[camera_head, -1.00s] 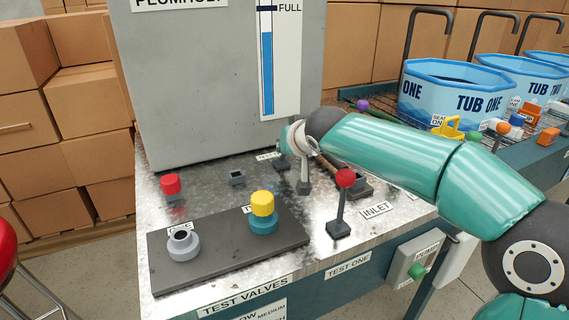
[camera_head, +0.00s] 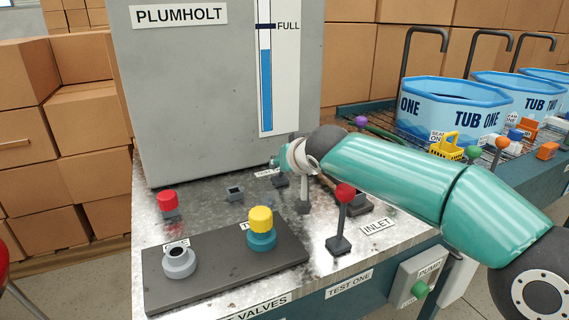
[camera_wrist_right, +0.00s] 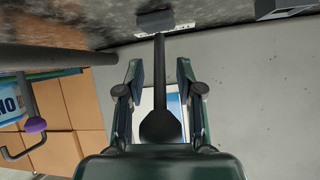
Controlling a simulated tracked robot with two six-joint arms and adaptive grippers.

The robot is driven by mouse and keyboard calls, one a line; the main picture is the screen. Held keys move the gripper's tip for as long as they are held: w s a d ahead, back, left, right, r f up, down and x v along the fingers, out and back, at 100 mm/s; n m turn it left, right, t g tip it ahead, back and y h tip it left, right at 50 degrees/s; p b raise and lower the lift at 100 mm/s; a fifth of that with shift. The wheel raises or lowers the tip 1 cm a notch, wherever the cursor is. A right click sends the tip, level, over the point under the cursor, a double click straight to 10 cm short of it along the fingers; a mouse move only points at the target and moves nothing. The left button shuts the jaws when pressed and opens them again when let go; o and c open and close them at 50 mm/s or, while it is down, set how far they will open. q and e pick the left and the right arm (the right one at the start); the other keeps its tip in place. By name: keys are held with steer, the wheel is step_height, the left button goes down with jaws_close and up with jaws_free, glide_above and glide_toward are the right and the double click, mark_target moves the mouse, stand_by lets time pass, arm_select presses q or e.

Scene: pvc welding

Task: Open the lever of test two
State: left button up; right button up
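My right arm reaches in from the right in the head view. Its wrist and right gripper (camera_head: 281,161) are over the metal bench top near the tank, partly hidden by the arm. In the right wrist view my right gripper (camera_wrist_right: 160,75) is open, with a finger on each side of a dark lever (camera_wrist_right: 160,100). Gaps show between the stem and both fingers. A grey upright lever (camera_head: 304,192) stands below the wrist in the head view. A partly hidden label (camera_head: 267,172) starting "TE" lies nearby. I cannot read which test it names. My left gripper is out of view.
A red-knobbed lever (camera_head: 342,215) stands by the INLET label (camera_head: 377,227), close below my forearm. A dark board (camera_head: 210,283) carries a yellow-capped fitting (camera_head: 261,228) and a grey fitting (camera_head: 179,262). The grey tank (camera_head: 190,90) walls off the back.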

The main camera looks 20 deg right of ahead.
steer(key=v, duration=1.2)
steer(key=shift+c, duration=0.3)
